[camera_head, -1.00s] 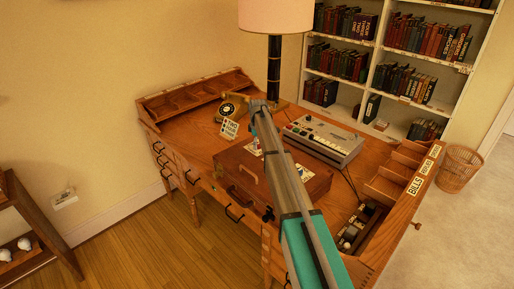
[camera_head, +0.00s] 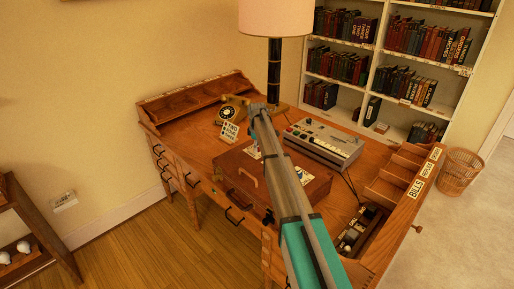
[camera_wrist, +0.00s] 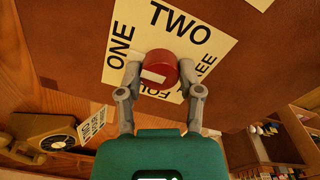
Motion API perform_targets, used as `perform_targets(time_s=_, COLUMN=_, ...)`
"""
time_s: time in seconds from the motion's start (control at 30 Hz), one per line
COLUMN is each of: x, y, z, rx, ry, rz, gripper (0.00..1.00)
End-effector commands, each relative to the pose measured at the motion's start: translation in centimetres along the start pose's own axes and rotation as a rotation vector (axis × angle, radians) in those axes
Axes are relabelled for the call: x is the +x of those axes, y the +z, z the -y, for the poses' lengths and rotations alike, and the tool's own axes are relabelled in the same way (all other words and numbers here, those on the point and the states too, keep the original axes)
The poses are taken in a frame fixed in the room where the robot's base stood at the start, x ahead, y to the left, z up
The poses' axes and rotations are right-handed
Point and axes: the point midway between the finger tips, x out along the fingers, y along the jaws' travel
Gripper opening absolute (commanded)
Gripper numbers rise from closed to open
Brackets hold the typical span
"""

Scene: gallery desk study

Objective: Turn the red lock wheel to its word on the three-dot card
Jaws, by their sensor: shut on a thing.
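The red lock wheel (camera_wrist: 167,62) sits at the middle of a cream word plate (camera_wrist: 207,22) in the wrist view. TWO is above it, ONE left, THREE right and FOUR below, the last two partly covered. A white mark on the wheel lies at its lower left, on the FOUR side. My gripper (camera_wrist: 160,76) is shut on the wheel, one finger on each side. The plate is on the brown case (camera_head: 292,183), where the arm hides the wheel in the head view. A small word card (camera_head: 229,132) stands near the telephone; its top word looks like TWO, and its dots are too small to read.
A black-dial telephone (camera_head: 232,110) and a lamp (camera_head: 274,75) stand behind the case. A grey keyed machine (camera_head: 325,142) is to its right. Labelled compartments (camera_head: 400,175) line the desk's right side.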

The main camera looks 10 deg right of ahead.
Motion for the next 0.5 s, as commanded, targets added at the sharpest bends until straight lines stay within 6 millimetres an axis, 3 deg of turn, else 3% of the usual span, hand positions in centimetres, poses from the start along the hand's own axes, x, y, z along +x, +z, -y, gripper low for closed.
perform_targets(time_s=0.5, x=0.03, y=0.59, z=-0.17, rx=0.158, ry=-0.001, rz=0.005, gripper=0.00)
